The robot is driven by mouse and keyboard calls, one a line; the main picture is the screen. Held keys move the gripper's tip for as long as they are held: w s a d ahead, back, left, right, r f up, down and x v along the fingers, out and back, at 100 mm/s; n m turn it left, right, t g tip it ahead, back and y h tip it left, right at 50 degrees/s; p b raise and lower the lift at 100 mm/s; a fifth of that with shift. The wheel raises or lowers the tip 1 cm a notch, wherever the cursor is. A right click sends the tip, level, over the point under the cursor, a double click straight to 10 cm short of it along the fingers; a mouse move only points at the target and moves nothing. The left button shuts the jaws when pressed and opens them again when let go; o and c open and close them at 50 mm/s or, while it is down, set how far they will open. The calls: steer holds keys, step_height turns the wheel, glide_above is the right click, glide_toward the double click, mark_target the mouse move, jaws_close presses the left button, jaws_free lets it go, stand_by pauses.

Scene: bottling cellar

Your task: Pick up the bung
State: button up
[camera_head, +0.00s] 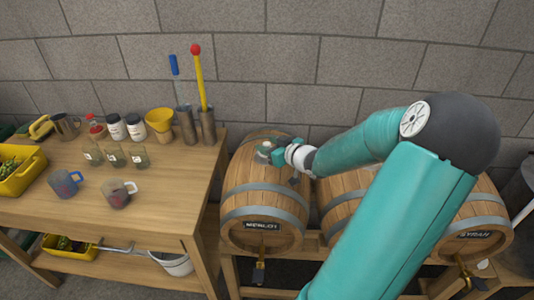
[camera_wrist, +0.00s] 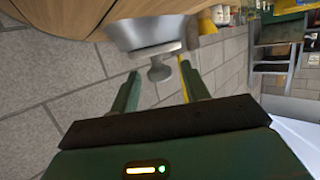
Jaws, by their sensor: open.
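A small grey, stopper-shaped piece, which looks like the bung (camera_wrist: 160,71), shows in the wrist view between my fingertips. Whether the fingers touch it is unclear. It stands against a wider grey metal part (camera_wrist: 145,33), whose nature I cannot tell. My gripper (camera_wrist: 159,74) has its two green fingers apart, with nothing clamped. In the head view my gripper (camera_head: 279,151) is at the top of the left barrel (camera_head: 262,205), labelled MERLOT. A pale round piece (camera_head: 264,147) shows beside the fingers there; I cannot tell if it is the bung.
More barrels stand to the right, one labelled SYRAH (camera_head: 476,222), partly hidden by my arm. A wooden table (camera_head: 165,208) at left holds mugs, jars, glasses and metal tubes with tall blue and red-topped yellow tools. A block wall (camera_head: 290,60) rises close behind the barrels.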

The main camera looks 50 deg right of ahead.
steer(key=shift+w+f, duration=0.15)
steer(key=shift+w, duration=0.5)
steer(key=c, duration=1)
steer(key=shift+d+r, duration=0.1)
steer(key=shift+r, duration=0.85)
steer(key=r, duration=0.1)
steer(key=s+a+r, duration=0.1)
steer(key=r, duration=0.1)
steer(key=shift+s, duration=0.15)
steer(key=shift+s+a+r, duration=1.35)
steer(key=shift+s+a, duration=0.05)
steer(key=shift+s, duration=0.15)
steer(key=shift+s+a+r, duration=1.3)
steer(key=shift+s+a, duration=0.1)
steer(key=shift+s, duration=0.15)
steer(key=shift+s+a+r, duration=1.35)
steer(key=shift+s+a, duration=0.05)
steer(key=shift+s, duration=0.15)
